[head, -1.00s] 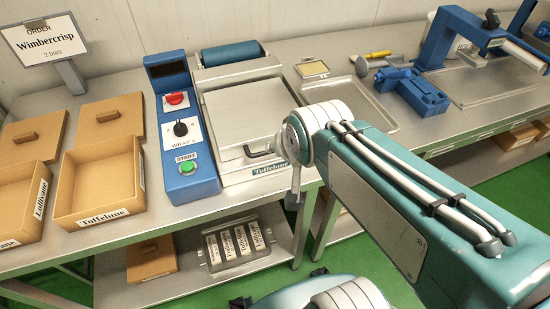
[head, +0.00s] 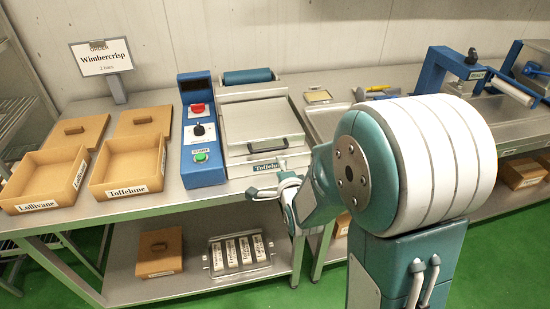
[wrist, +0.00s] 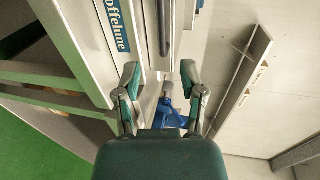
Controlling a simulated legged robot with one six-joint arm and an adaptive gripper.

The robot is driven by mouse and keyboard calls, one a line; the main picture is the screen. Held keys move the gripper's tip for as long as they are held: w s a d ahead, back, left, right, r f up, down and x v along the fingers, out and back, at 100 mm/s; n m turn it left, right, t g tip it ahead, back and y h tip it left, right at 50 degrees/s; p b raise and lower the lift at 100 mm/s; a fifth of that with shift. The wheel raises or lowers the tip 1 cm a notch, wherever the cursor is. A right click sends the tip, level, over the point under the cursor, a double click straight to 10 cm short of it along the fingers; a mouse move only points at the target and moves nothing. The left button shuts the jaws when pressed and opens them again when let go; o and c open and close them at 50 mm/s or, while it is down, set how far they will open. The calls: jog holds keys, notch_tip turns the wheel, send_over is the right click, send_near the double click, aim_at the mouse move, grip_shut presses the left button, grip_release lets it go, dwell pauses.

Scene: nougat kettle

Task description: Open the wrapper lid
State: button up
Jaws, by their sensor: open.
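The wrapper (head: 236,154) stands on the metal table with its flat grey lid (head: 262,120) closed. The lid has a dark bar handle (head: 268,146) along its front edge, above a "Toffelune" label (head: 269,169). In the wrist view the handle (wrist: 162,28) runs down from the top, beside the label (wrist: 113,22). My gripper (head: 270,185) is in front of the wrapper, below and apart from the handle. In the wrist view my gripper (wrist: 160,75) is open, its two fingers spread with nothing held between them.
A blue control box (head: 201,135) with red and green buttons stands left of the wrapper. Open boxes labelled Lollivane (head: 45,178) and Toffelune (head: 128,166) are farther left. A tray of labelled bars (head: 238,253) lies on the lower shelf. A metal tray (head: 322,119) is to the right.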

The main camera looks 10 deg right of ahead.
aim_at(271, 150)
jog(key=x, duration=1.1)
jog(key=shift+a, duration=0.1)
grip_shut()
